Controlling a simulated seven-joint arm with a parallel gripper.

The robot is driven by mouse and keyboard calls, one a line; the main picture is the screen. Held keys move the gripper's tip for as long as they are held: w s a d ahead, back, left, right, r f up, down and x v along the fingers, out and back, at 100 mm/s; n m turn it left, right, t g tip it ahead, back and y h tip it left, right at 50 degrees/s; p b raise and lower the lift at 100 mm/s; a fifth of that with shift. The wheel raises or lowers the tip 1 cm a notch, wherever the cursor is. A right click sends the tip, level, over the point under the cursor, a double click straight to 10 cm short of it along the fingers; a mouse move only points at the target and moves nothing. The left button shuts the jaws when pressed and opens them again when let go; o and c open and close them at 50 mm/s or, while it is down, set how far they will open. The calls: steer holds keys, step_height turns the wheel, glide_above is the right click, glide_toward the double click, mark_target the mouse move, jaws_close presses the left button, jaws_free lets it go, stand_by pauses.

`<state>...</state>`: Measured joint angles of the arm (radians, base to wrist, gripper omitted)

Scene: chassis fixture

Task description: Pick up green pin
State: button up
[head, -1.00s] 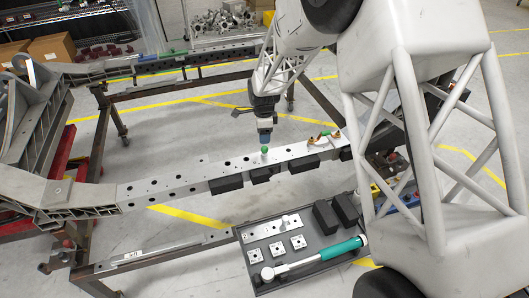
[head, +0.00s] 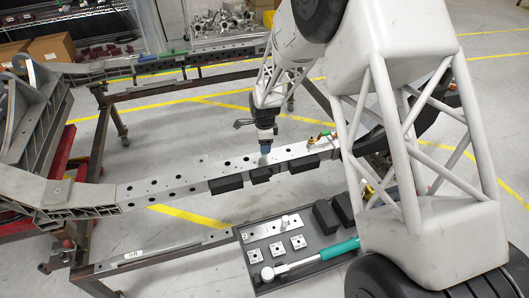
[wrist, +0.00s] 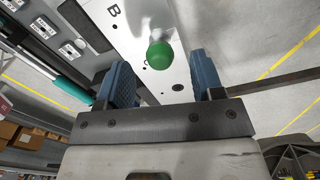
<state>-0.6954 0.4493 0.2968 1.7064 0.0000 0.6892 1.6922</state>
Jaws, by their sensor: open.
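The green pin (wrist: 159,55) shows in the wrist view as a round green knob standing on the pale metal beam (wrist: 180,88). My gripper (wrist: 164,75) is open, with one blue finger on each side of the view and the pin's head between and slightly beyond their tips. Neither finger visibly touches the pin. In the head view my gripper (head: 265,149) points down just over the beam (head: 190,177), and it hides the green pin there.
A grey tray (head: 241,248) below the beam holds a plate, small square blocks, dark blocks and a teal-handled hammer (head: 315,258). Small brass and green parts (head: 325,136) sit on the beam to the right of my gripper. Black blocks line the beam's front side.

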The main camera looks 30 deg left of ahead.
steer(key=shift+f, duration=1.2)
jaws_close()
steer(key=shift+r, duration=0.15)
steer(key=shift+r, duration=4.85)
steer(key=shift+r, duration=0.1)
step_height(320, 180, up, 6)
